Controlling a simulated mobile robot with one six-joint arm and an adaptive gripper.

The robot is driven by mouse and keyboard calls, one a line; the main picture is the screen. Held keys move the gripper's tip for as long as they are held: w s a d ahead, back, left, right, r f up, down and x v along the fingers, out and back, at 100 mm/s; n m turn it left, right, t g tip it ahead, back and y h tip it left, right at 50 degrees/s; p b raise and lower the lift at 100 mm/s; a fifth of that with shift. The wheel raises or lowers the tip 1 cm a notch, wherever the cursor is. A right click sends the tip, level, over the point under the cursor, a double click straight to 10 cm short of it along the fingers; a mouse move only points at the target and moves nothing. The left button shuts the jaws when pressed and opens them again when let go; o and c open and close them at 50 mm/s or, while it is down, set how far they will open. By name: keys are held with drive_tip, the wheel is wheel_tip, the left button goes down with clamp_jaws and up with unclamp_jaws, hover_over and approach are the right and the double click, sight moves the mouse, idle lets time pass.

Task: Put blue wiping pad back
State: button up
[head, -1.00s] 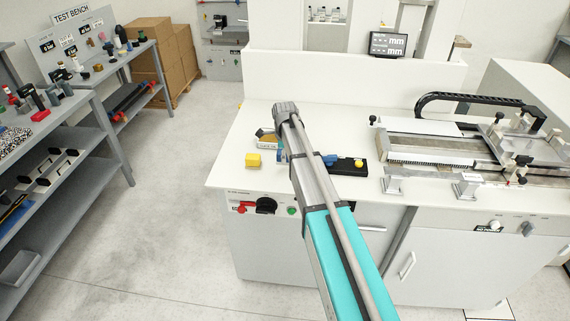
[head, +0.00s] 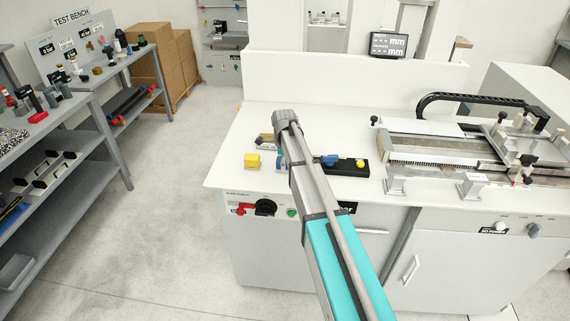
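My arm reaches over the white bench top, with its grey wrist end (head: 285,117) above the left part. My gripper's fingers are hidden or too small to make out, so I cannot tell whether they hold anything. A small blue piece (head: 279,152) shows just left of my arm; it may be the blue wiping pad, but its shape is mostly covered. A small tan and dark item (head: 264,140) lies beside it. Another blue part (head: 330,160) sits on a black base (head: 350,169) right of my arm.
A yellow block (head: 252,161) stands near the bench's front left. The tensile machine (head: 440,150) fills the right of the bench. A red switch (head: 240,209) is on the front panel. Bare bench top (head: 340,115) lies behind my arm.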

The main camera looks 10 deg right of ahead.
drive_tip(key=o, duration=0.4)
drive_tip(key=shift+r, duration=0.1)
wheel_tip(320, 180, up, 12)
drive_tip(key=p, duration=1.2)
drive_tip(key=shift+r, duration=0.1)
drive_tip(key=shift+s, duration=0.1)
idle(0.7)
drive_tip(key=s+n, duration=0.7)
drive_tip(key=s, duration=0.2)
drive_tip(key=s+n, duration=0.7)
drive_tip(key=s, duration=0.3)
drive_tip(key=s+n, duration=0.7)
drive_tip(key=s, duration=0.3)
drive_tip(key=shift+d+n, duration=0.15)
drive_tip(key=shift+n, duration=0.15)
